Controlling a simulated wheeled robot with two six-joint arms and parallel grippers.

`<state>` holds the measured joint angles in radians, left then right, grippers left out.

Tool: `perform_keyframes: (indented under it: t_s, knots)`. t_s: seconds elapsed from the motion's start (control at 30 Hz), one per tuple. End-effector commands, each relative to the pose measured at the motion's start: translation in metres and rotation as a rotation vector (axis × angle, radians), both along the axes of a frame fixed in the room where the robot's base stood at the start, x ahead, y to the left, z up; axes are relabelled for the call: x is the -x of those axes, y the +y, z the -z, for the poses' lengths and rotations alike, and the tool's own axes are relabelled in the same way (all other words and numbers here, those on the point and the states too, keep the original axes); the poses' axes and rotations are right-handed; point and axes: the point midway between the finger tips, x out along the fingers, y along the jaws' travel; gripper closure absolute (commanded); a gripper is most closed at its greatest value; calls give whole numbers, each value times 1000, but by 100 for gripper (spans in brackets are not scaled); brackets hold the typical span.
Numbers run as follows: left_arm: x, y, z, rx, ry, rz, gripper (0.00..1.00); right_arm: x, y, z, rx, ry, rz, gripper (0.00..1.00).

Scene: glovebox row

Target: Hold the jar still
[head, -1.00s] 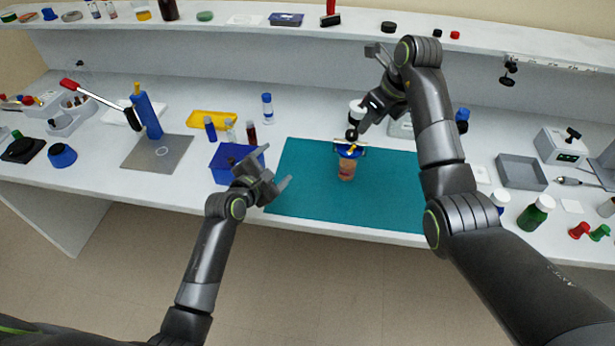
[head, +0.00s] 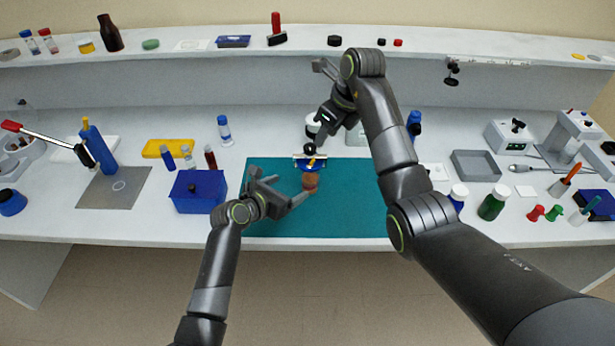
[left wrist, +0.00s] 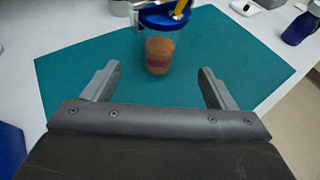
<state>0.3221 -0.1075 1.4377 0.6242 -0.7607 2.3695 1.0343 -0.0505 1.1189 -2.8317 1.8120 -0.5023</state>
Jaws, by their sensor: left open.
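The jar (head: 310,182) stands upright on the teal mat (head: 345,215), with orange-brown contents and a blue lid (head: 313,168). A yellow piece and a black-knobbed tool with a crossbar (head: 310,150) are at its top. In the left wrist view the jar (left wrist: 159,55) is ahead of my left gripper (left wrist: 158,72), roughly centred between its open, empty fingers. In the head view my left gripper (head: 284,188) is at the jar's left, low over the mat.
A blue box (head: 198,192) stands left of the mat, with small vials (head: 188,157) behind it. A grey tray (head: 476,165) and a green bottle (head: 493,203) are to the right. The mat's front part is clear.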

Motion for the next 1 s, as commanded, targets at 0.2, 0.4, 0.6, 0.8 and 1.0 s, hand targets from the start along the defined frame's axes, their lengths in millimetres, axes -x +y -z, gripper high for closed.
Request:
perform_keyframes:
  t_s: [0.2,0.4,0.6,0.8,1.0]
  knots:
    - [-22,-16,11,1,0,2,21,0,0,0,0,0,0,64]
    - [-40,-28,19,0,0,1,21,0,0,0,0,0,0,64]
    - [-56,-39,27,-1,-1,3,21,0,0,0,0,0,0,64]
    - [-70,-48,34,-1,-1,3,21,0,0,0,0,0,0,64]
    - [-80,-56,40,1,-2,5,21,0,0,0,0,0,0,64]
